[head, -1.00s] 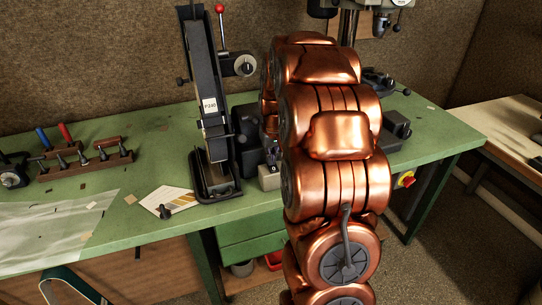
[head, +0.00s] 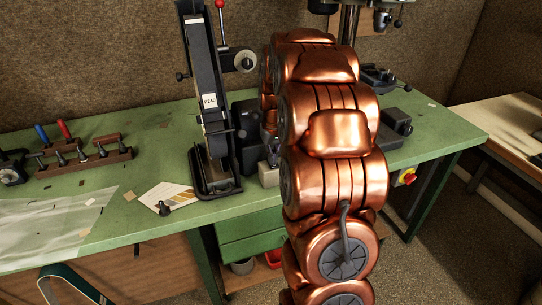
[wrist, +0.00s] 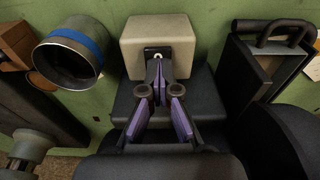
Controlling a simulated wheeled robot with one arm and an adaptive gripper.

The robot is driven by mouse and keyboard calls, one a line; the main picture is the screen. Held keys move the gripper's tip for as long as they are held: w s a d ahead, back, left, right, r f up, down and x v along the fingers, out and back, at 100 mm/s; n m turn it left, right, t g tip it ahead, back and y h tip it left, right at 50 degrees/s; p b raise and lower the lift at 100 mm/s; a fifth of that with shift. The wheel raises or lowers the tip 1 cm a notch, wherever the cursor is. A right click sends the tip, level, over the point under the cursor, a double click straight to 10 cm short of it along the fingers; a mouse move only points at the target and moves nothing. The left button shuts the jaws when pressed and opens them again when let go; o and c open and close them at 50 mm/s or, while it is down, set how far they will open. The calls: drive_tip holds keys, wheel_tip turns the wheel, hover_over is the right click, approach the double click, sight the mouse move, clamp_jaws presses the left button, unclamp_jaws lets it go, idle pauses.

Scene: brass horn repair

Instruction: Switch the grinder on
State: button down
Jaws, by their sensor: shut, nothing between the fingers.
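The grinder (head: 208,100) is a tall black belt machine with a P240 label, standing on the green bench left of my arm. A small grey box (head: 268,176) sits at the right of its base, partly hidden by my arm. In the wrist view the grey box (wrist: 157,38) is straight ahead, with a black plate and a small pale round switch part (wrist: 157,53) on its front. My gripper (wrist: 158,68) has purple fingers, shut and empty, with the tips right at the black plate. I cannot tell whether they touch it. My arm mostly hides the gripper in the head view.
In the wrist view a blue-banded metal cylinder (wrist: 72,52) is at left and a black handled frame (wrist: 265,60) at right. The head view shows a tool rack (head: 85,158), a card (head: 166,197) and a drill press (head: 348,30).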

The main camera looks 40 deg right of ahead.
drive_tip(key=shift+s+f, duration=0.1)
drive_tip(key=shift+s, duration=0.1)
wheel_tip(320, 180, up, 14)
drive_tip(key=s+b, duration=0.1)
drive_tip(key=b, duration=0.1)
drive_tip(key=shift+s+a+b, duration=0.3)
drive_tip(key=shift+a, duration=0.05)
idle(0.3)
drive_tip(key=shift+a, duration=0.1)
drive_tip(key=s+a+f+n+g, duration=0.1)
drive_tip(key=s+a+f, duration=0.1)
drive_tip(key=s+a, duration=0.55)
drive_tip(key=s+a+f+n+g, duration=0.1)
drive_tip(key=s+a+f, duration=0.25)
drive_tip(key=a, duration=0.75)
drive_tip(key=s+a+f+n, duration=0.1)
drive_tip(key=s+a+f, duration=0.2)
drive_tip(key=s, duration=0.6)
drive_tip(key=s+a+f+g, duration=0.1)
drive_tip(key=s+a+f, duration=0.3)
drive_tip(key=s, duration=0.5)
drive_tip(key=shift+a+n, duration=0.25)
drive_tip(key=shift+n, duration=0.15)
